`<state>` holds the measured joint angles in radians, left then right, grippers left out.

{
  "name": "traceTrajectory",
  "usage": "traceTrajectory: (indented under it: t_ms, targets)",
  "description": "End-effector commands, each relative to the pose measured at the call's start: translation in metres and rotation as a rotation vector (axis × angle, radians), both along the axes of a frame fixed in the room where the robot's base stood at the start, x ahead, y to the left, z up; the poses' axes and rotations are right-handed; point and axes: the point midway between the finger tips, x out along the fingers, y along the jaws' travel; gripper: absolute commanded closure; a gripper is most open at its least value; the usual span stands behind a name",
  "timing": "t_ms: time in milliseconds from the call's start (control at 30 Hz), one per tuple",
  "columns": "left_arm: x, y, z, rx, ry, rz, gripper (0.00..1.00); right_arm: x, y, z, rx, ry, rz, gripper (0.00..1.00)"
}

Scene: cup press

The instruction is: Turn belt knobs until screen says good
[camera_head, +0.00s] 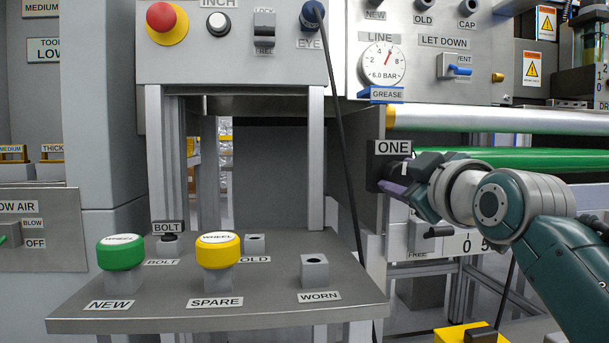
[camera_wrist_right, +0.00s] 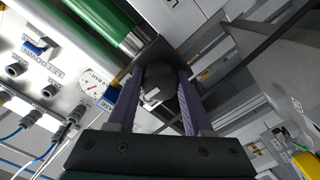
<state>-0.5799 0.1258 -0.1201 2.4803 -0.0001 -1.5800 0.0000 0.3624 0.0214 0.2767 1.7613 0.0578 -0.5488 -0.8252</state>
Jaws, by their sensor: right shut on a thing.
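A dark knob (camera_head: 375,172) sits just below the sign reading ONE (camera_head: 393,147), beside the rollers. My right gripper (camera_head: 388,186) reaches it from the right and is shut on it. In the right wrist view the dark round knob (camera_wrist_right: 160,84) lies between the two purple fingers of my right gripper (camera_wrist_right: 162,95). The knob's marking cannot be read, and the fingers hide part of its sides. No second belt knob and no screen with a readable verdict shows in these views. My left gripper is not in view.
A shelf (camera_head: 130,318) holds a green wheel (camera_head: 121,253) on NEW and a yellow wheel (camera_head: 218,250) on SPARE; the WORN post (camera_head: 314,271) is bare. A black cable (camera_head: 345,160) hangs in front. A silver roller (camera_head: 480,120) and green belt (camera_head: 530,160) run right of the knob.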

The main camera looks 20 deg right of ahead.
Motion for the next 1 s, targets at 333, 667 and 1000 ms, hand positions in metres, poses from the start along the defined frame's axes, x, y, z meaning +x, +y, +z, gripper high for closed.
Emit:
traceTrajectory:
  t_ms: [333, 667, 1000]
  targets:
    - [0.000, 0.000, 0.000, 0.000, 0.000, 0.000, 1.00, 0.000, 0.000, 0.000, 0.000, 0.000, 0.000, 1.00]
    - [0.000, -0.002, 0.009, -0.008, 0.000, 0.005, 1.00, 0.000, 0.000, 0.003, 0.035, -0.008, 0.000, 1.00]
    - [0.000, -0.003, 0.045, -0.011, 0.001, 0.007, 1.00, 0.000, 0.000, 0.005, 0.245, -0.055, 0.001, 1.00]
